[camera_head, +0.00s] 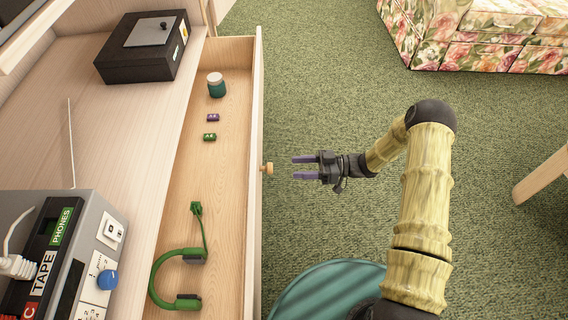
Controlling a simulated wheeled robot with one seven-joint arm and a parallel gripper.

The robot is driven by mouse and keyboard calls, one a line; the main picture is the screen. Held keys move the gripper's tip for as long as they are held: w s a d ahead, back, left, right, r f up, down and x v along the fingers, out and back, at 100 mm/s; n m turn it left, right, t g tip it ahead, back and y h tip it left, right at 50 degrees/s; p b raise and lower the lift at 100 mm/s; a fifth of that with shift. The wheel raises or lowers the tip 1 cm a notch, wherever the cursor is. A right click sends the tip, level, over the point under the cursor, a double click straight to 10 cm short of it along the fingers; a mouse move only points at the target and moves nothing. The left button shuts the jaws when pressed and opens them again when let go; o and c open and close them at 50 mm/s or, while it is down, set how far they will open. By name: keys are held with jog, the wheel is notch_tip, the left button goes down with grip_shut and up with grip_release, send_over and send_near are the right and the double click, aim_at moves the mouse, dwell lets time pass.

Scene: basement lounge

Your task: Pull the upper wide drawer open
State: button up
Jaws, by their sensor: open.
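The wide drawer (252,225) of a pale wooden cabinet stands pulled out, and its inside shows from above. A small round wooden knob (267,169) sticks out from the middle of its front. My gripper (304,168) is open, with two purple fingers pointing left at the knob. A small gap separates the fingertips from the knob, and nothing is between them.
On the cabinet top (130,150) stand a black box (143,45) at the back and a grey tape device (75,255) at the front left. A floral sofa (480,35) is at the upper right, and a wooden leg (542,178) at the right edge.

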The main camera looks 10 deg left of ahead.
jog(key=p+v, duration=0.1)
jog(key=v, duration=0.7)
jog(key=shift+s, duration=0.2)
jog(key=shift+w+a+r, duration=0.1)
